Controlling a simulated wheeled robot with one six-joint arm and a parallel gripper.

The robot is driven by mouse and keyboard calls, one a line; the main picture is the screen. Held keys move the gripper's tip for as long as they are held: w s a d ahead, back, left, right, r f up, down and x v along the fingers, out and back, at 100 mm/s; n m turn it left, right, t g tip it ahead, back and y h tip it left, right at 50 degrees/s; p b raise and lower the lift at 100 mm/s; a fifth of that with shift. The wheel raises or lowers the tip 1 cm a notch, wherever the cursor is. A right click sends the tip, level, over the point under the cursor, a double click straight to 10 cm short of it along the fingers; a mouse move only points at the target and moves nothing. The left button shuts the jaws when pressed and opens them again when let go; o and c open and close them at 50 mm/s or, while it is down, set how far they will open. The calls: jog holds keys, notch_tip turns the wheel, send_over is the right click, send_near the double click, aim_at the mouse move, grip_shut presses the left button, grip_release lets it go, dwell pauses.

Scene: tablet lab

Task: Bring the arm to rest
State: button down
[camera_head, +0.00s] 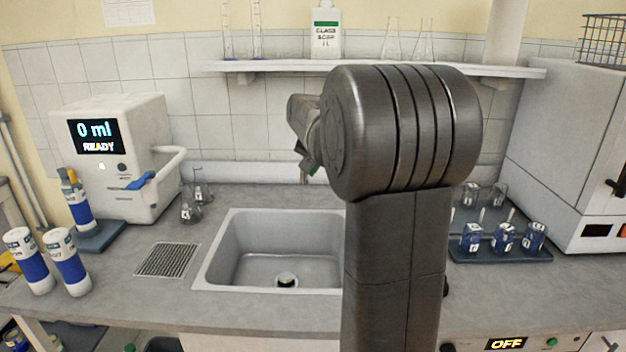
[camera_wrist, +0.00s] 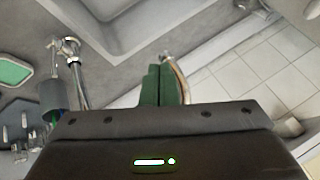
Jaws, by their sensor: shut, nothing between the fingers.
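My arm stands raised and folded in front of the sink, and its dark links fill the middle of the head view. My gripper (camera_wrist: 160,72) shows in the wrist view as two green fingers pressed together with nothing between them. In the head view only a bit of the wrist end shows left of the dark joint, and the fingertips cannot be made out there. In the wrist view a curved metal tube (camera_wrist: 178,76) appears right beside the fingers; I cannot tell whether they touch.
The sink (camera_head: 215,262) lies in the counter behind my arm. A dispenser (camera_head: 140,125) reading "0 ml READY" and bottles (camera_head: 68,262) stand left. A tray (camera_head: 510,254) with beakers and a white cabinet (camera_head: 560,140) stand right. A shelf (camera_head: 275,66) with glassware runs behind.

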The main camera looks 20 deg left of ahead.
jog(key=shift+s+d+r, duration=0.2)
jog(key=shift+s+r, duration=0.35)
jog(key=shift+r, duration=0.15)
jog(key=shift+s+d+r, duration=0.15)
jog(key=shift+s+r, duration=0.35)
jog(key=shift+r, duration=0.2)
jog(key=p, duration=0.1)
send_near(305, 182)
notch_tip(305, 182, down, 3)
jog(key=w+a, duration=0.1)
jog(key=w+a+f, duration=0.1)
jog(key=shift+w+a+p, duration=0.15)
jog(key=shift+a+p, duration=0.1)
jog(key=shift+p, duration=0.15)
jog(key=shift+d, duration=0.1)
